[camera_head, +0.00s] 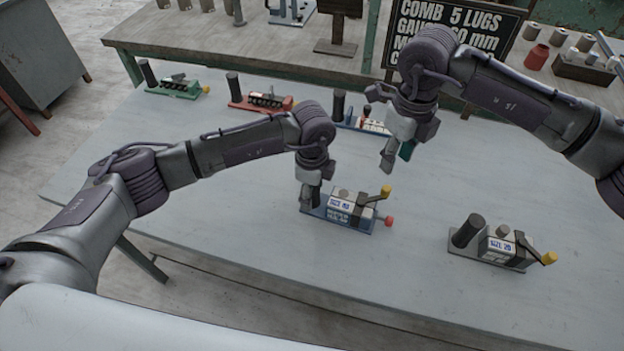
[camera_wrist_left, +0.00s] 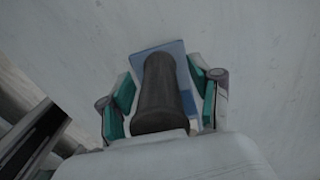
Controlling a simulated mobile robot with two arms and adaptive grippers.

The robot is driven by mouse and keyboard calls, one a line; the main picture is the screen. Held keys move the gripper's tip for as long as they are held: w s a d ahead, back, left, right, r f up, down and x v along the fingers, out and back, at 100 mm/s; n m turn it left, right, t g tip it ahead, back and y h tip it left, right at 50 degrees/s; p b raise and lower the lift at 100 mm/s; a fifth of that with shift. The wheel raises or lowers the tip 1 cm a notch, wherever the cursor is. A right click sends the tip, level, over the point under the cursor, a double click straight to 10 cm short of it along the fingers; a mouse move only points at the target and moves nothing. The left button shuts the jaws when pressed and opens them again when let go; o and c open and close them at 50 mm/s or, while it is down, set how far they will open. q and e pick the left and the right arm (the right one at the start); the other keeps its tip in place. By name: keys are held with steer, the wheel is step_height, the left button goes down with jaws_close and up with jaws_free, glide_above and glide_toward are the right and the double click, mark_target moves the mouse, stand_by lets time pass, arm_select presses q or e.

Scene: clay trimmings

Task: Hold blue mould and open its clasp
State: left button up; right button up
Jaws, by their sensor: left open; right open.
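The blue mould (camera_head: 350,212) lies on the table in the middle of the head view, with a blue base, a grey block with a white size label, a yellow knob and a red knob at its right end. My left gripper (camera_head: 309,194) is at its left end. In the left wrist view, the left gripper's teal-padded fingers (camera_wrist_left: 162,100) stand open on both sides of the mould's dark upright handle (camera_wrist_left: 160,85), above the blue base. My right gripper (camera_head: 397,155) is open and empty, above and to the right of the blue mould.
A grey mould (camera_head: 487,250) stands to the right. A green mould (camera_head: 175,85), a red mould (camera_head: 262,100) and another blue-based mould (camera_head: 362,124) stand along the far side. A sign (camera_head: 455,32) is on the bench behind. The table front is clear.

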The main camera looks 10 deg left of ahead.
mark_target(390, 187)
arm_select(q)
steer(key=shift+f, duration=0.3)
jaws_close()
arm_select(e)
steer(key=shift+o, duration=0.5)
steer(key=shift+f+n+g+y, duration=0.6)
steer(key=shift+n+g+y, duration=0.2)
steer(key=shift+n+y, duration=0.2)
steer(key=shift+d+f+n+g+y, duration=0.1)
steer(key=shift+f+n+g+y, duration=0.25)
steer(key=shift+n+y, duration=0.3)
arm_select(q)
steer(key=shift+d, duration=0.1)
arm_select(e)
steer(key=w+d+f+n+y, duration=0.2)
steer(key=d+f+n+y, duration=0.2)
steer(key=d+n+y, duration=0.5)
steer(key=shift+m+y, duration=0.55)
steer(key=shift+m, duration=0.4)
steer(key=x, duration=0.7)
steer(key=f+x, duration=0.1)
steer(key=x, duration=0.2)
steer(key=shift+s, duration=0.15)
